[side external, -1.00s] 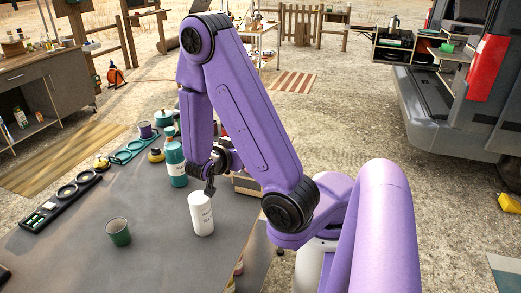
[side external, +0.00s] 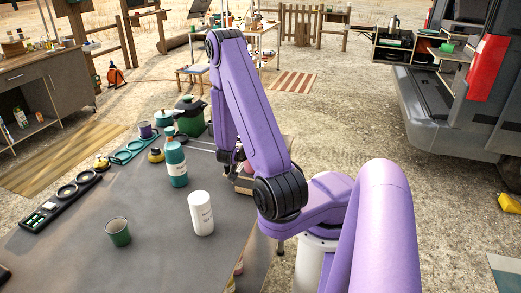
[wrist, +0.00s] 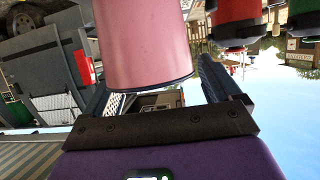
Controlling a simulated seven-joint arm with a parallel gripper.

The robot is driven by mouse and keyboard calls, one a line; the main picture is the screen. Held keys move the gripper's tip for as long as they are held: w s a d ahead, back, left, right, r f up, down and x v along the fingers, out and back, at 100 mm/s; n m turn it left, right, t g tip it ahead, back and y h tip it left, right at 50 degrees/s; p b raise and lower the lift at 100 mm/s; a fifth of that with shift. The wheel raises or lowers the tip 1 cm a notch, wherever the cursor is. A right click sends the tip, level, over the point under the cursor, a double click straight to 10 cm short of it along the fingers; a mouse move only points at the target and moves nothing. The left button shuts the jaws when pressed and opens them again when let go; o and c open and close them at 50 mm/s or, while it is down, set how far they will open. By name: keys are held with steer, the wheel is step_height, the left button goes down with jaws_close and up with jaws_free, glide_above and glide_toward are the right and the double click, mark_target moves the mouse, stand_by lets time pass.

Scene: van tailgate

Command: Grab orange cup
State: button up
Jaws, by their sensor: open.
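I cannot make out a clearly orange cup in either view. My gripper (wrist: 163,88) is open. In the wrist view a pink, smooth cylinder (wrist: 143,40) lies in front of and partly between the fingers; whether they touch it is unclear. A red rounded vessel (wrist: 237,12) shows at the top right of that view, with a dark green one (wrist: 304,22) beside it. In the side view my gripper's end is mostly hidden behind my arm, low at the table's far right edge.
On the grey table (side external: 125,265) stand a white canister (side external: 201,214), a green cup (side external: 118,232), a teal bottle (side external: 176,163), a dark green pot (side external: 189,116) and a purple mug (side external: 145,130). A brown box (side external: 242,183) is near the right edge. The table's front middle is clear.

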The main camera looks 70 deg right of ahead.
steer(key=shift+x, duration=1.4)
steer(key=shift+r, duration=0.1)
steer(key=c, duration=1.2)
steer(key=shift+o, duration=0.2)
steer(key=shift+r, duration=0.15)
step_height(320, 180, up, 10)
steer(key=shift+f, duration=0.2)
